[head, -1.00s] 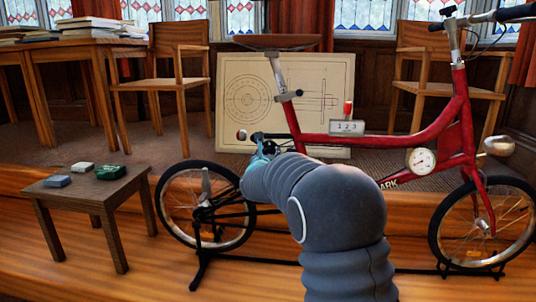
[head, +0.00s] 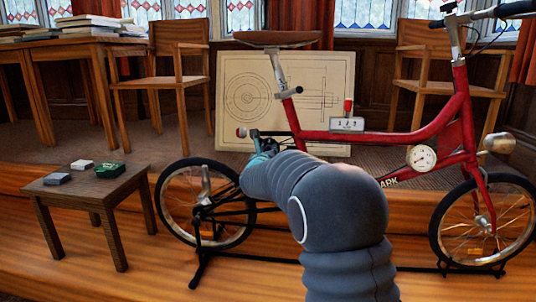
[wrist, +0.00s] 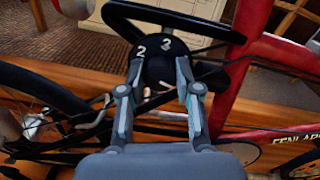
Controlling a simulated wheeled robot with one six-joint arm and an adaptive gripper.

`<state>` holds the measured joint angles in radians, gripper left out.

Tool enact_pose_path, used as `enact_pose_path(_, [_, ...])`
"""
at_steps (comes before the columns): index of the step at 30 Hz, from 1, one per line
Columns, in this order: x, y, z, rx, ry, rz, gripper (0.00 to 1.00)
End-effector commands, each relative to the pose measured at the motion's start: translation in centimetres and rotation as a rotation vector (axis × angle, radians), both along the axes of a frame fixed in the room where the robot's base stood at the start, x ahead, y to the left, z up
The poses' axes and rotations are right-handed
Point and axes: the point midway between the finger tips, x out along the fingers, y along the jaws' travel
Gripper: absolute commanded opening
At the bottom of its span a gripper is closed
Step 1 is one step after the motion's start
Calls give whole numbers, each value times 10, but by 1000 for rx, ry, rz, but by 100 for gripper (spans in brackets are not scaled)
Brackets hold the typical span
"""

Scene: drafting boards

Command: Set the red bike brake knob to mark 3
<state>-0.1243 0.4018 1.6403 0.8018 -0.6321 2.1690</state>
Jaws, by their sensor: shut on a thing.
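The red bike (head: 385,137) stands on a black stand across the right of the head view. In the wrist view, a dark round knob (wrist: 158,68) on the bike has white marks 2 and 3 on the dial at its far side. My gripper (wrist: 158,84) is shut on this knob, one finger on each side. A short pale line shows between the fingers, but I cannot tell which mark the knob is set to. In the head view, my gripper (head: 266,145) is at the rear of the bike, partly behind my arm, and the knob cannot be made out.
A plate marked 1 2 3 (head: 347,124) with a red-topped post and a round gauge (head: 422,158) are on the bike frame. A small table (head: 85,190) with several small boxes stands at left. A drawing board (head: 235,75) leans behind the bike.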

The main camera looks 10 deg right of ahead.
Motion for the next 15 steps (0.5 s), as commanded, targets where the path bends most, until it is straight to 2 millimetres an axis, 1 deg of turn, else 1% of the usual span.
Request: enact_pose_path(15, [0, 2, 0, -442, 142, 1, 0])
